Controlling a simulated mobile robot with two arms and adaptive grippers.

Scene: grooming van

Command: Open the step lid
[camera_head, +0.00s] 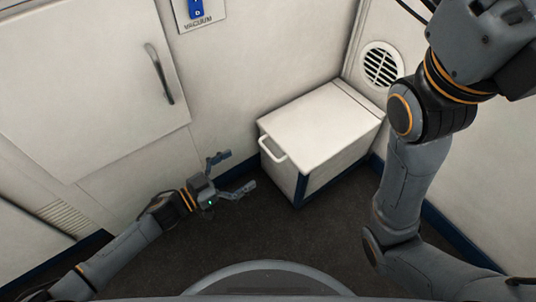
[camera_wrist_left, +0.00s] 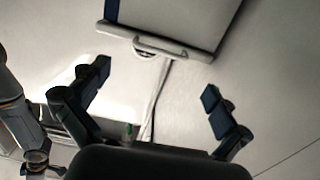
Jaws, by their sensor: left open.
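The step (camera_head: 335,145) is a white box with a blue base, standing in the corner in the head view. Its white lid (camera_head: 315,120) lies flat and shut on top. A white loop handle (camera_head: 272,149) sticks out at the lid's left front edge. My left gripper (camera_head: 236,172) is open and empty, a short way left of the handle and apart from it. In the left wrist view its spread fingers (camera_wrist_left: 157,82) show below a pale panel with a bar-like handle (camera_wrist_left: 150,46), which looks like the step. My right gripper is out of view.
A white cabinet door (camera_head: 85,80) with a dark handle (camera_head: 160,75) is on the left wall. A round vent (camera_head: 382,65) sits above the step. My right arm rises at the right. Dark floor (camera_head: 265,235) is clear in front of the step.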

